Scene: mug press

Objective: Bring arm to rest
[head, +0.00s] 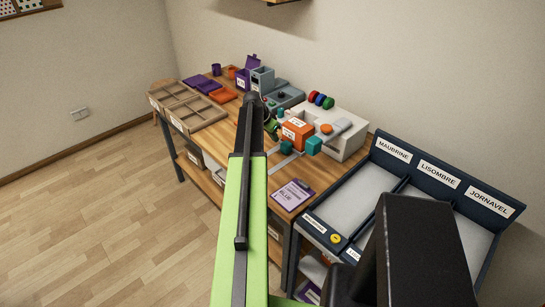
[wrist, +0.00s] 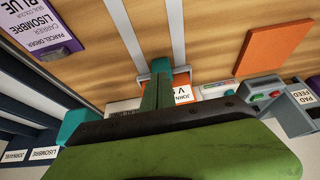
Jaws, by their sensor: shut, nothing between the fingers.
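My arm reaches out over the workbench, and my gripper (head: 270,127) is at its far end in the head view, small and partly hidden by the arm. It is shut and empty, in front of the press. The white press (head: 345,140) stands at the back right of the bench (head: 228,130). An orange labelled block (head: 296,130) is at its front, with teal blocks (head: 314,146) beside it.
An order card (head: 293,194) lies on the bench; its text reads blue and Lisombre in the wrist view (wrist: 40,25). A dark sorting rack (head: 420,175) with three labelled bays stands at right. Wooden trays (head: 188,108) lie at left. The floor (head: 90,200) at left is clear.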

